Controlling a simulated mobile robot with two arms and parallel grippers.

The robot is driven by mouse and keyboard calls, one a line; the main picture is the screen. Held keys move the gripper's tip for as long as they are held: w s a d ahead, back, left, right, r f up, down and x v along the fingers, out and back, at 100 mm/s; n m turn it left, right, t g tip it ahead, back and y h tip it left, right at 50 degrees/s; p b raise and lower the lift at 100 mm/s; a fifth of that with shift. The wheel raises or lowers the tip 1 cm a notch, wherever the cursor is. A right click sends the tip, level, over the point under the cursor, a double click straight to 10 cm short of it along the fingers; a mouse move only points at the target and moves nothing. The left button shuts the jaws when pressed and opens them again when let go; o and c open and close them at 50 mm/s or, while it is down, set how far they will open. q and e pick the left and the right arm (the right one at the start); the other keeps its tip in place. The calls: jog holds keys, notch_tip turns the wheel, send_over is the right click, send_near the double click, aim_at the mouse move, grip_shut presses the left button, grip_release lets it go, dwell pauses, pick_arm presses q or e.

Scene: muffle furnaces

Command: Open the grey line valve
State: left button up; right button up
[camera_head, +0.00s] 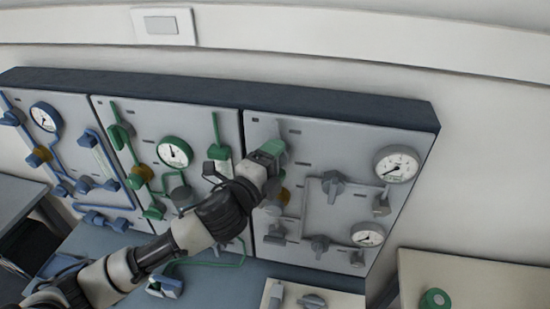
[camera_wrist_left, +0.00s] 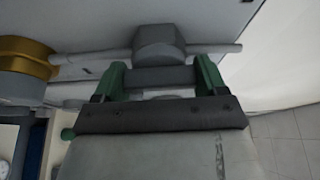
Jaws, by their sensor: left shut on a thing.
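The grey-line panel (camera_head: 330,140) is the right one of three panels, with grey pipes and several grey valves. My left gripper (camera_head: 272,148) reaches its upper left part. In the left wrist view, the green fingers of my left gripper (camera_wrist_left: 160,80) are on either side of a dark grey handle bar and shut on it. The bar belongs to a grey valve (camera_wrist_left: 159,42) on a horizontal grey pipe. In the head view my gripper and wrist mostly hide this valve. My right gripper is not in view.
Other grey handles (camera_head: 333,185) and two gauges (camera_head: 396,165) are on the same panel. A brass-coloured fitting (camera_wrist_left: 25,60) is left of the held valve in the wrist view. Green (camera_head: 174,153) and blue (camera_head: 46,117) line gauges sit on the panels to the left.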

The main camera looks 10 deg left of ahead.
pick_arm(q)
jog(key=shift+m, duration=0.3)
dwell(0.4)
jog(key=o, duration=0.9)
jog(key=shift+s+a+f, duration=0.15)
jog(key=shift+s, duration=0.2)
jog(key=b+v, duration=0.4)
jog(key=v, duration=0.6)
jog(key=shift+r, duration=0.2)
